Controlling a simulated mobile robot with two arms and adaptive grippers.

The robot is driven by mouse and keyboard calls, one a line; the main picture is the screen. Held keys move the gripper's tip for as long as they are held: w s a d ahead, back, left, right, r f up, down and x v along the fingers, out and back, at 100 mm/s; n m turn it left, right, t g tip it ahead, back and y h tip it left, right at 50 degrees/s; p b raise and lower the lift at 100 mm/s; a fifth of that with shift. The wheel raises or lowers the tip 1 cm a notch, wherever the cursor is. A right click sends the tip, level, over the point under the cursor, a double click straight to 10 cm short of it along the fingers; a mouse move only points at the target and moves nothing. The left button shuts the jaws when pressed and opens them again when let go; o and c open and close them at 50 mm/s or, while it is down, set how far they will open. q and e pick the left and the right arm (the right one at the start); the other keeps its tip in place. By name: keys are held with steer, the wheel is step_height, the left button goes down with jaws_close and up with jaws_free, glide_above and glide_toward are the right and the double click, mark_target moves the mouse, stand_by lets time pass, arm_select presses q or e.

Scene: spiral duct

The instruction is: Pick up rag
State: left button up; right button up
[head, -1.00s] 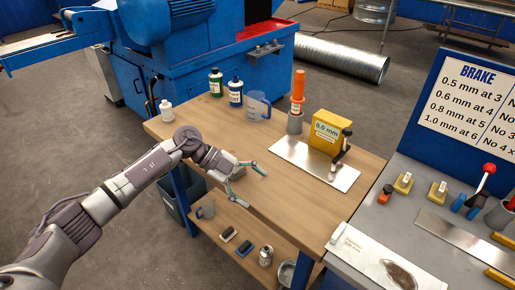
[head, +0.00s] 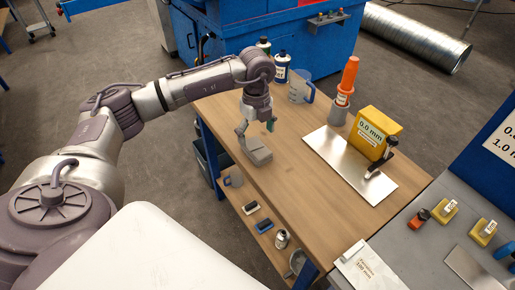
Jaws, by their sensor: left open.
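A small grey folded piece that looks like the rag (head: 258,157) lies on the wooden table near its left edge. My left gripper (head: 256,132) points down right above it, its fingers apart. One finger is at the rag's left side and the other is over its far right side. I cannot tell whether the fingers touch the rag. The hand partly hides the rag's far side. My right gripper is out of view.
Behind the gripper stand bottles (head: 281,67) and a clear jug (head: 301,88). A lower shelf holds small items. The table's front is clear.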

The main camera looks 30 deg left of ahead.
mark_target(257, 147)
arm_select(q)
steer(key=shift+f+p, duration=0.3)
steer(key=shift+f, duration=0.25)
step_height(257, 147, down, 4)
steer(key=shift+w+r+p, duration=0.15)
steer(key=shift+p, duration=0.45)
steer(key=shift+f, duration=0.3)
steer(key=shift+c, duration=0.4)
steer(key=c, duration=1.2)
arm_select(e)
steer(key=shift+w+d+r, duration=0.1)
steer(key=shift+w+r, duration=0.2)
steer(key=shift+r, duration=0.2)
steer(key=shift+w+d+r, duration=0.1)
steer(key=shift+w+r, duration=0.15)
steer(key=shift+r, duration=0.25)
